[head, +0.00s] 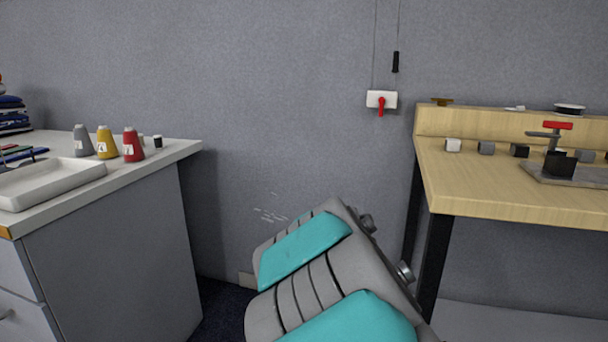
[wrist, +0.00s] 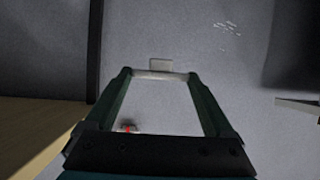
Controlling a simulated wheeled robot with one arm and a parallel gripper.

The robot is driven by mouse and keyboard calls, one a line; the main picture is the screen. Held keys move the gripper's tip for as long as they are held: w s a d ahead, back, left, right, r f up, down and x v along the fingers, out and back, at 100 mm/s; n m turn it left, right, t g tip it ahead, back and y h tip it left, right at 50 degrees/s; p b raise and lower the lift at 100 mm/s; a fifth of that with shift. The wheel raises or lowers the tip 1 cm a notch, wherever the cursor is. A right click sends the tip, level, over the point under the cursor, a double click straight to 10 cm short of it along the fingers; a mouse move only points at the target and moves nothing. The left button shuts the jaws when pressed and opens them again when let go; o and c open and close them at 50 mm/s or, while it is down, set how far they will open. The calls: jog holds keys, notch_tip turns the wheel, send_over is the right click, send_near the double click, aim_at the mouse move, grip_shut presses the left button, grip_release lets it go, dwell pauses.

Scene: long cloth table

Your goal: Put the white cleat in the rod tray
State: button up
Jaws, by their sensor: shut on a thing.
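In the wrist view, my gripper (wrist: 160,76) is shut on a small white piece, the white cleat (wrist: 160,64), held between its fingertips with the grey wall behind. In the head view my grey and teal arm fills the lower middle, and the gripper and cleat do not show. A shallow white tray (head: 88,172) lies on the left counter, cut off by the left edge; it looks like the rod tray. A thin dark rod-like thing (head: 24,162) shows at its back left.
Grey, yellow and red thread cones (head: 107,143) stand behind the tray on the counter (head: 165,152). A white wall box with a red lever (head: 381,104) hangs between.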

notch_tip(320, 180, down, 14)
jog(key=s+a+f+m+h, duration=0.1)
jog(key=s+a+m+h, duration=0.1)
jog(key=s, duration=0.1)
jog(key=s+d+f+m+g+h, duration=0.1)
jog(key=s+d+f+m+h, duration=0.1)
jog(key=s+d+f, duration=0.4)
jog(key=w+d+r+n+t+y, duration=0.1)
jog(key=w+n+y, duration=0.5)
jog(key=w, duration=0.1)
jog(key=shift+w+d+r, duration=0.35)
jog(key=shift+w, duration=0.05)
